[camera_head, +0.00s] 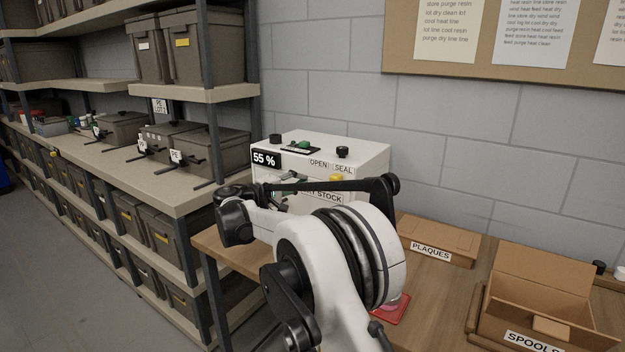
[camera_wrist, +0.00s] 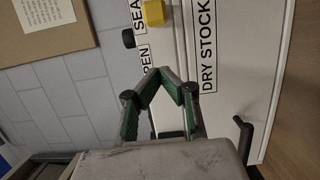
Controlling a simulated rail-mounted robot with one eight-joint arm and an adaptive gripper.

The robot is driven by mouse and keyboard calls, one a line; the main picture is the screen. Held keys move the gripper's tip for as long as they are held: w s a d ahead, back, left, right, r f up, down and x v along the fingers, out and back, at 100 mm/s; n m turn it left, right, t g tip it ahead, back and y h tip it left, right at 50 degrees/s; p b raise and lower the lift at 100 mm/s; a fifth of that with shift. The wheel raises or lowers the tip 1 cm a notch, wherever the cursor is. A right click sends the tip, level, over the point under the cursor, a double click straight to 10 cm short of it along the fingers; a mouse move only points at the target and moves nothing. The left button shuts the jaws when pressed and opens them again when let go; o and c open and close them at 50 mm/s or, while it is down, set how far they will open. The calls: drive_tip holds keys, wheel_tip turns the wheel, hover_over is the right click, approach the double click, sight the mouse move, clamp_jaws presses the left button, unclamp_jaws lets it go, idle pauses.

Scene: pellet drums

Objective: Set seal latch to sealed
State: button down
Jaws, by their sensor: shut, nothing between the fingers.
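The seal latch shows as a yellow block (camera_head: 336,178) on the front of a white dryer cabinet (camera_head: 368,163), just below the SEAL label and right of the OPEN label. In the wrist view the yellow block (camera_wrist: 153,13) is at the top edge, partly cut off, beside the SEAL lettering. My gripper (camera_wrist: 171,72) is shut and empty, its green-padded fingers meeting in front of the panel near the OPEN label and DRY STOCK label. A gap shows between the fingertips and the yellow block. In the head view my arm hides much of the cabinet's lower front.
A black handle (camera_wrist: 243,135) sticks out of the cabinet front. A black knob (camera_head: 343,152) stands on the cabinet top. On the bench are a PLAQUES box (camera_head: 438,240), an open SPOOLS box (camera_head: 540,285) and a red item (camera_head: 391,309). Shelves with grey bins (camera_head: 217,150) stand left.

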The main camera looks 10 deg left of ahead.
drive_tip(key=shift+v, duration=2.4)
drive_tip(key=shift+a+f, duration=0.1)
drive_tip(key=s+d+r+m+g+y, duration=0.1)
drive_tip(key=s+d+r+g, duration=0.1)
drive_tip(key=d, duration=0.7)
drive_tip(key=s+d+r+m+g+y, duration=0.1)
drive_tip(key=s+d+r, duration=0.1)
drive_tip(key=d, duration=0.7)
drive_tip(key=s+d+r+m+g+y, duration=0.1)
drive_tip(key=s+d+r+g, duration=0.15)
drive_tip(key=d, duration=0.65)
drive_tip(key=s+d+m+g+y, duration=0.2)
drive_tip(key=s+d, duration=1.1)
drive_tip(key=s+d+f+m+y, duration=0.2)
drive_tip(key=s+f, duration=0.2)
drive_tip(key=s, duration=0.4)
drive_tip(key=s+d+f+m+y, duration=0.1)
drive_tip(key=s+f, duration=0.3)
drive_tip(key=s, duration=0.5)
drive_tip(key=s+d+f+m+y, duration=0.2)
drive_tip(key=s+f, duration=0.2)
drive_tip(key=s, duration=0.5)
drive_tip(key=shift+d+m+y, duration=0.3)
drive_tip(key=shift+d+m, duration=0.1)
